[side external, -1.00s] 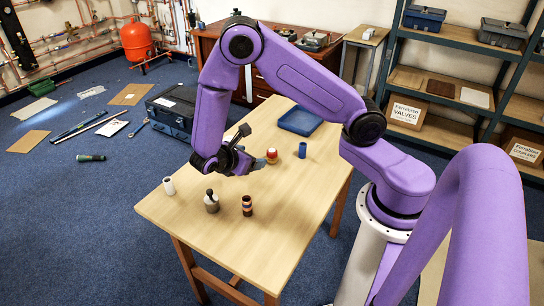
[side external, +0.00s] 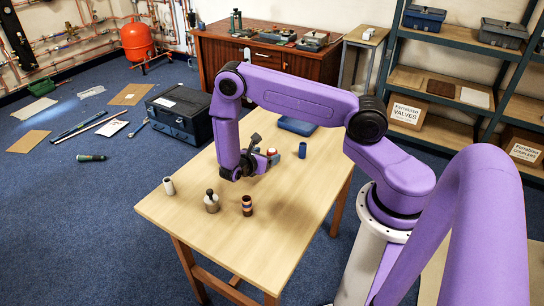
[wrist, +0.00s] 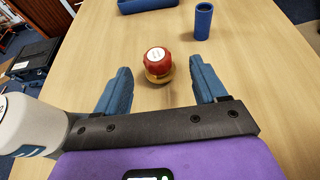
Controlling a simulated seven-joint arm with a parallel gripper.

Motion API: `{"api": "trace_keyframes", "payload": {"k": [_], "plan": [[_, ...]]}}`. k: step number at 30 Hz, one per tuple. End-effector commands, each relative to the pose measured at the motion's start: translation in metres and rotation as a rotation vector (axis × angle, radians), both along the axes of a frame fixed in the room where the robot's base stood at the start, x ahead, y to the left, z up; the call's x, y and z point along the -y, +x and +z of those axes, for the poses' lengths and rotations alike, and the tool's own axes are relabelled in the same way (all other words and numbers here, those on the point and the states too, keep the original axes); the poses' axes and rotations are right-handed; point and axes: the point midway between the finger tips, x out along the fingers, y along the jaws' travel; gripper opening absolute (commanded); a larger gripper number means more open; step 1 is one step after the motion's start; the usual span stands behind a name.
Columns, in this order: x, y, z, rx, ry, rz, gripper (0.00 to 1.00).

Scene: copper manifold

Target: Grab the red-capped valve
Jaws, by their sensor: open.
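The red-capped valve (wrist: 156,62) stands upright on the table, with a red knob on a yellowish brass body. In the wrist view it sits just beyond and between the spread fingers of my gripper (wrist: 160,88). In the side view the valve (side external: 271,153) is mostly hidden behind my gripper (side external: 268,160), with only a bit of red showing. My gripper is open and empty, low over the table, its blue fingers pointing toward the valve.
A blue cylinder (side external: 302,150) stands right of the valve, and a blue tray (side external: 297,126) lies behind. The table's (side external: 265,245) front is clear.

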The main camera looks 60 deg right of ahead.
Motion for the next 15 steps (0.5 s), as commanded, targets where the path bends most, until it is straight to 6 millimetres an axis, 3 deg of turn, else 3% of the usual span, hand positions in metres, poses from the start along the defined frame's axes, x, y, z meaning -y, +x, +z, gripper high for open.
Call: {"api": "trace_keyframes", "payload": {"k": [3, 15], "plan": [[0.017, 0.000, -0.007, -0.001, 0.000, -0.002, 0.71], [0.047, 0.004, -0.026, 0.000, 0.000, -0.003, 0.71]]}}
